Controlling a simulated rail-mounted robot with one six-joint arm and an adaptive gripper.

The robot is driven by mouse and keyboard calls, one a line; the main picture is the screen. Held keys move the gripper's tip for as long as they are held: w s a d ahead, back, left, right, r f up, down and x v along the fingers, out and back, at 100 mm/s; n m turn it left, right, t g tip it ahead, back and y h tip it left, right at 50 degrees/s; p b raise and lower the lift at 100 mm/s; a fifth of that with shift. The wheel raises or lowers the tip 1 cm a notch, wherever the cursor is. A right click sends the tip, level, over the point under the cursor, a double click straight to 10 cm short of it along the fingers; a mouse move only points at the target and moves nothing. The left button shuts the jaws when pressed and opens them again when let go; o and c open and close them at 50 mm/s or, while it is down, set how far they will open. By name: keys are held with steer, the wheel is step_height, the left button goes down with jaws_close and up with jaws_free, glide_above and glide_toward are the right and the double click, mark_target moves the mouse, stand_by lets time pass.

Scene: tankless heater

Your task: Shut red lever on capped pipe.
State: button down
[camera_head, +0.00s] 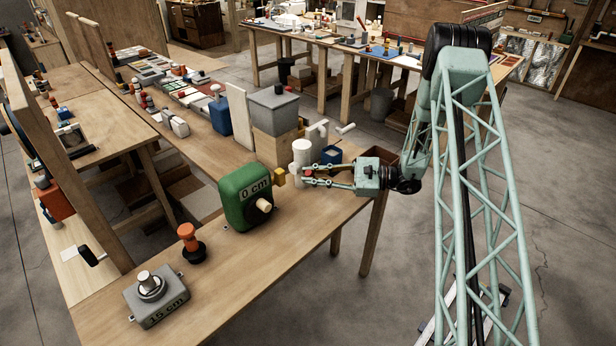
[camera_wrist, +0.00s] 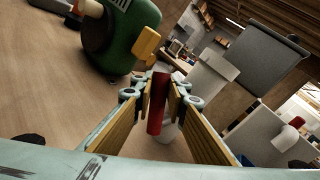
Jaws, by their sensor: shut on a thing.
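The red lever (camera_wrist: 158,103) stands between the two finger pads in the wrist view, with a white piece partly showing behind it. My gripper (camera_wrist: 158,95) is shut on the lever. In the head view my gripper (camera_head: 308,176) reaches in from the right, just in front of the white pipe (camera_head: 301,152) near the table's far right end. Only a small bit of red shows between the fingers there. The lever's joint to the pipe is mostly hidden, so I cannot tell how far it is turned.
A green box marked "0 cm" (camera_head: 240,206) with a yellow part (camera_head: 279,177) stands left of my gripper. A grey bin on wood (camera_head: 275,110) and a blue container (camera_head: 331,155) are close behind. An orange-topped knob (camera_head: 190,242) and grey "15 cm" box (camera_head: 156,300) stand nearer.

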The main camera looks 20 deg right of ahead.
steer(key=c, duration=2.8)
jaws_free()
steer(key=shift+d, duration=0.15)
steer(key=shift+v, duration=5.9)
steer(key=shift+s, duration=0.1)
steer(key=shift+r, duration=0.1)
